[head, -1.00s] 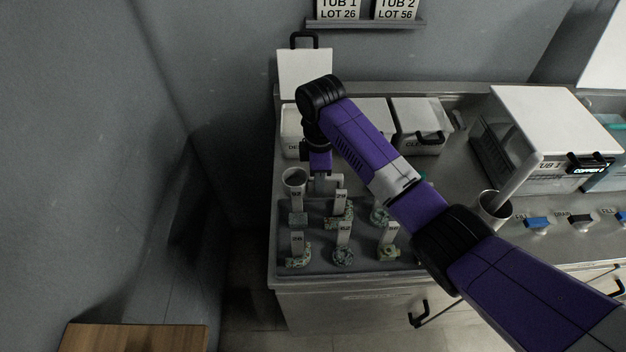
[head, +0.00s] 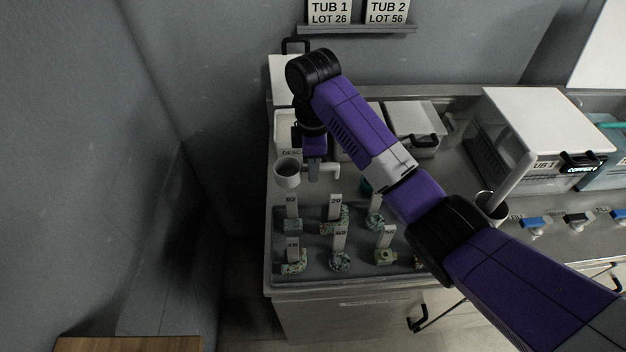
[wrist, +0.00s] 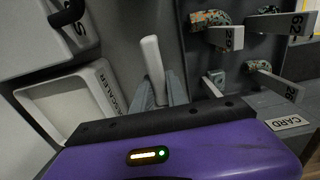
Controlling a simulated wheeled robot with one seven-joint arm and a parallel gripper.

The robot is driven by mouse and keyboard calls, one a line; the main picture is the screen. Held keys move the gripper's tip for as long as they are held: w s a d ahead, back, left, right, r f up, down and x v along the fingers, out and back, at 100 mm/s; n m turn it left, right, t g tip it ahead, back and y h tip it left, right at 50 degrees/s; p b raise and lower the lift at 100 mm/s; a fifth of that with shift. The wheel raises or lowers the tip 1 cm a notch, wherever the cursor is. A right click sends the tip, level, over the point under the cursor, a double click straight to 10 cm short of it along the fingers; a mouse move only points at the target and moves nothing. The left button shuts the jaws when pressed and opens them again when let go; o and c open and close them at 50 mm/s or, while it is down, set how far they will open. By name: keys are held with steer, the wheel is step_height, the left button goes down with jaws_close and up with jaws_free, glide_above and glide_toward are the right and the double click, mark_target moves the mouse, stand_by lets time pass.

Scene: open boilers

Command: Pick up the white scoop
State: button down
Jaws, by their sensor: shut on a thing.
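The white scoop (head: 287,174) is a cup with a straight handle pointing right in the head view. My gripper (head: 314,180) is shut on that handle, to the right of the cup. The cup is upright and its opening faces up. It appears held above the counter, behind the tray of tagged parts. In the wrist view, the pale handle (wrist: 151,58) stands between my two fingertips (wrist: 160,92), and the cup is hidden.
A white open tub labelled DESCALER (head: 284,130) stands just behind the scoop. A dark tray (head: 312,268) of several tagged parts lies in front. A lidded white tub (head: 413,118) and a boiler (head: 535,130) stand right. A grey wall is at left.

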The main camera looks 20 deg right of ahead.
step_height(320, 180, up, 14)
steer(key=p, duration=0.5)
steer(key=shift+d+h, duration=0.2)
steer(key=shift+h, duration=0.1)
